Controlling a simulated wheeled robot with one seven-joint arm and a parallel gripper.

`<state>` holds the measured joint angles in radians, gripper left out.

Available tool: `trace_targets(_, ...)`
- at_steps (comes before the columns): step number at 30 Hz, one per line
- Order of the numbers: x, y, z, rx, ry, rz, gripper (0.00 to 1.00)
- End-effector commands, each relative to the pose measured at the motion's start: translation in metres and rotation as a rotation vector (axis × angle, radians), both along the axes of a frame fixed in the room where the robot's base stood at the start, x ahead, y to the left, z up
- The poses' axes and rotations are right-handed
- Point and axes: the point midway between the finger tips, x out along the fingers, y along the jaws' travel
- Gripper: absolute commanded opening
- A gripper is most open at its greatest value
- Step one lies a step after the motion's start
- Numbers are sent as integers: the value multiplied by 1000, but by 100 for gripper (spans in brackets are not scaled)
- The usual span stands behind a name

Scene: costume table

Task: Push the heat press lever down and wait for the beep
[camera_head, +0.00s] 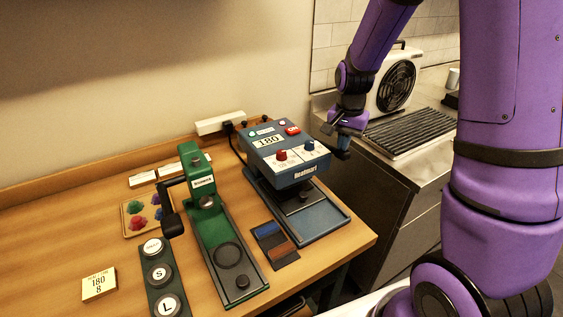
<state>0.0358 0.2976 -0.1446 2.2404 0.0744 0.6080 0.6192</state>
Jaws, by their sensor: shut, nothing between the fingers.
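The blue heat press (285,165) stands on the wooden table, with a display reading 180, a red button and two knobs on its white panel. Its upper body is raised above the blue base plate (312,218), with a gap between them. I cannot clearly make out its lever; it may be hidden by my gripper or the press body. My gripper (343,150) is shut and empty, pointing down just right of the press's upper body. I cannot tell whether it touches the press.
A green press (204,190) with a black handle stands left of the heat press. Between their bases lies a dark tray of coloured strips (274,243). A discs rack, a card reading 180 and 8 (99,285), and a power strip (220,123) are nearby. A fan (398,82) stands on the metal counter.

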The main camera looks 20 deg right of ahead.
Motion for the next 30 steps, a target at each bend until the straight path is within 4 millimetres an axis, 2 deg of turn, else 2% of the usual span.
trace_targets(5,0,0,-3,0,0,0,0)
trace_targets(18,-3,0,-25,0,1,0,0)
trace_targets(30,-3,-1,-26,0,0,0,0)
